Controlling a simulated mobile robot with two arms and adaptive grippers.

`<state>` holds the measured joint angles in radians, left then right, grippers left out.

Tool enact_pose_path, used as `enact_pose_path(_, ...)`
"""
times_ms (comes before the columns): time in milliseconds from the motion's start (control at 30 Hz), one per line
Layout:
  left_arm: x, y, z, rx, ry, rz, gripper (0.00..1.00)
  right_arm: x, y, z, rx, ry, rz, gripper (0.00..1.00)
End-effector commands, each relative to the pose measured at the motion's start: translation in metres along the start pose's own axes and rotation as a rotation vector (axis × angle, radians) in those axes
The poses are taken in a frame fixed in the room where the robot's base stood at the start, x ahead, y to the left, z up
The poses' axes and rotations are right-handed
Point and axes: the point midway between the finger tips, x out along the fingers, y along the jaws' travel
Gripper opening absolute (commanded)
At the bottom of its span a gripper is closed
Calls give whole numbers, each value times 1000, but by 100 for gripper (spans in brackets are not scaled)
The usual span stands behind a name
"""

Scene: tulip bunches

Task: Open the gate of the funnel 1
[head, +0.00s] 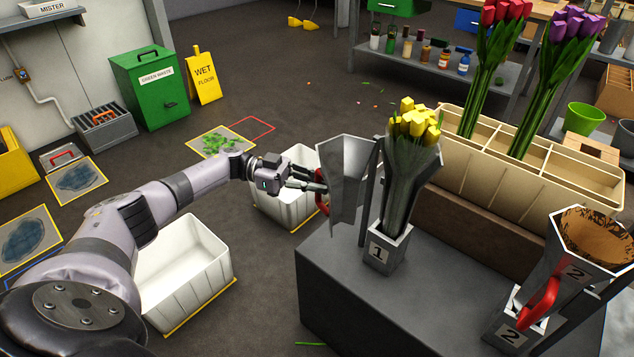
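Funnel 1 stands on the grey pedestal, with a box marked 1 (378,252) at its foot. Its gate (347,185), a tall grey half-shell, is swung out to the left, leaving a gap to the rest of the funnel. A bunch of yellow tulips (405,165) in clear wrap stands upright in the box. The gate's red handle (321,200) is on its left side. My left gripper (320,181) is at this handle, its fingertips overlapping it; whether they are closed on it is too small to tell. My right gripper is not in view.
Funnel 2 (590,272), with a red handle (540,305), stands at the right. A beige divided crate (480,185) behind holds red and purple tulips. White bins (185,275) stand on the floor below my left arm. The pedestal top (430,290) between the funnels is clear.

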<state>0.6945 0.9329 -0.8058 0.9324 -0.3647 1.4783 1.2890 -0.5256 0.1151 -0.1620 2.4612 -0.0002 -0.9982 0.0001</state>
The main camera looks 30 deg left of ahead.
Motion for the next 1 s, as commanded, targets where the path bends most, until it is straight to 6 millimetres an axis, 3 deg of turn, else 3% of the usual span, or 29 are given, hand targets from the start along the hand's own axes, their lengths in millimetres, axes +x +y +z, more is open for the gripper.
enact_pose_path(267, 1, -1, 0, -1, 1, -3, 0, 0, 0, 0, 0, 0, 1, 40)
enact_pose_path(300, 1, -1, 0, -1, 1, -3, 15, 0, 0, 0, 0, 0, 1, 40)
enact_pose_path(567, 0, 0, 0, 0, 1, -1, 32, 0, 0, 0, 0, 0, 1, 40)
enact_pose_path(867, 0, 0, 0, 0, 0, -1, 33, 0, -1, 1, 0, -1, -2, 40)
enact_pose_path(1000, -10, -1, 0, 0, -1, -3, 33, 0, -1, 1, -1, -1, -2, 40)
